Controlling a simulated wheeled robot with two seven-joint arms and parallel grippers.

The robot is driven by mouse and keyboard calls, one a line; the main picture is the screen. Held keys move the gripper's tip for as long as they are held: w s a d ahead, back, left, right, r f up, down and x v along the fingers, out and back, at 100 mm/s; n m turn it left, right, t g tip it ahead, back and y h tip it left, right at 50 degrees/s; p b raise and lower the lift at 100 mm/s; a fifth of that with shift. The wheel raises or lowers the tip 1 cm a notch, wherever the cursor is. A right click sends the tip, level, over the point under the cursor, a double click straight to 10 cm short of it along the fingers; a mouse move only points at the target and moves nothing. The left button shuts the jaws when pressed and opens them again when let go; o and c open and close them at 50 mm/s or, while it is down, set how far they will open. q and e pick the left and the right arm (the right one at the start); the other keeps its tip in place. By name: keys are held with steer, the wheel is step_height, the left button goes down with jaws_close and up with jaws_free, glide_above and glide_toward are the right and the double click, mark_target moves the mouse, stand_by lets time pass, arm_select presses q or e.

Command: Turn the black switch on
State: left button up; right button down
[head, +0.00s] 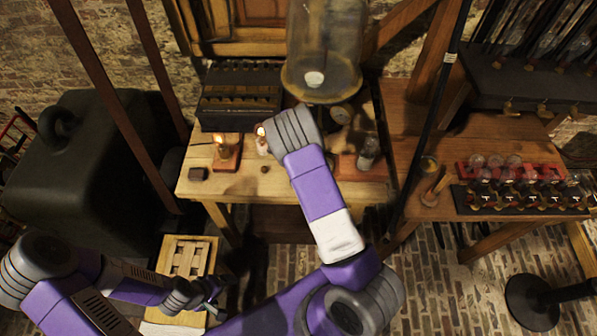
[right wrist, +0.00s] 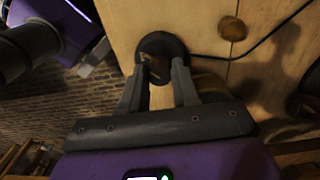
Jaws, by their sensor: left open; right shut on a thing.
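The black switch (right wrist: 162,45) looks like a dark round base on the wooden table top in the right wrist view. My right gripper (right wrist: 160,72) is at it, with a finger on each side, shut on its middle part; the exact contact is dark. In the head view my right wrist covers the fingers, and I cannot make out the switch there. My left gripper (head: 210,302) is open and empty, low at the left near the wooden crate. Whether the switch is on or off cannot be told.
A wooden knob (right wrist: 232,28) and a black cable lie beside the switch. A slatted wooden crate (head: 188,242) stands below left.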

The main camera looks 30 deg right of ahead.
stand_by(0.3)
steer(key=c, duration=0.8)
jaws_free()
steer(key=shift+r, duration=0.1)
step_height(320, 180, up, 8)
steer(key=shift+f+p, duration=0.25)
steer(key=shift+p, duration=0.1)
steer(key=shift+s+f, duration=0.1)
